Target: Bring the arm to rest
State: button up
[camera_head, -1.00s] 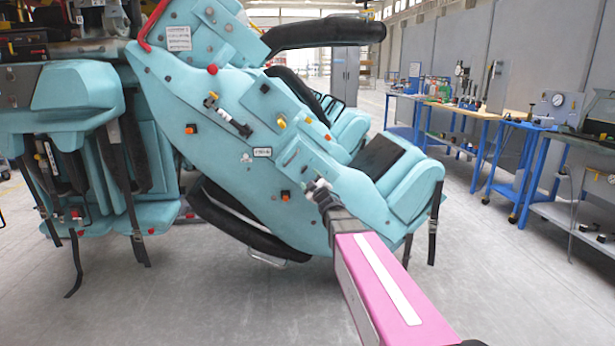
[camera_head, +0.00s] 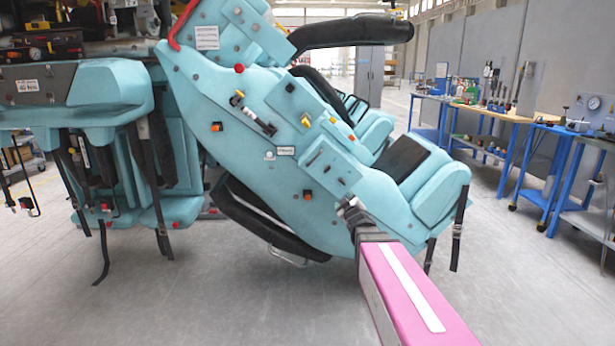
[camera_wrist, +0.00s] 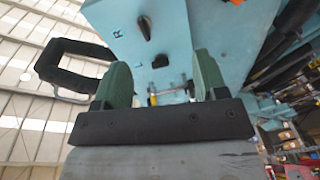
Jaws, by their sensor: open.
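My arm, with a pink link, reaches up from the lower right in the head view. My gripper (camera_head: 352,212) is at its far end, in front of the side of the teal coaster car (camera_head: 240,140). In the wrist view my gripper (camera_wrist: 160,82) shows two green fingers spread apart with nothing held between them. The teal car body (camera_wrist: 195,35) rises beyond the fingers in that view. The gap between the fingertips and the car is hard to judge. In the head view the fingers are small and partly hidden by the wrist.
Black padded bars (camera_head: 265,225) and hanging straps (camera_head: 457,235) stick out from the car. A second teal seat unit (camera_head: 85,95) stands at the left. Blue-legged workbenches (camera_head: 480,110) line the right wall. The grey floor (camera_head: 270,310) in front is clear.

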jog(key=s+d+f+m+g+h, duration=0.3)
jog(key=s+f+m+g, duration=0.2)
jog(key=f, duration=0.5)
jog(key=s+f+m+g, duration=0.1)
jog(key=s+f+g, duration=0.3)
jog(key=s, duration=0.3)
jog(key=s+a+f+m+g, duration=0.1)
jog(key=s+f+m+g, duration=0.1)
jog(key=s+f+g, duration=0.2)
jog(key=s+a+f+m+g+y, duration=0.1)
jog(key=s+f+g, duration=0.4)
jog(key=s, duration=0.5)
jog(key=shift+s, duration=0.3)
jog(key=shift+w, duration=0.1)
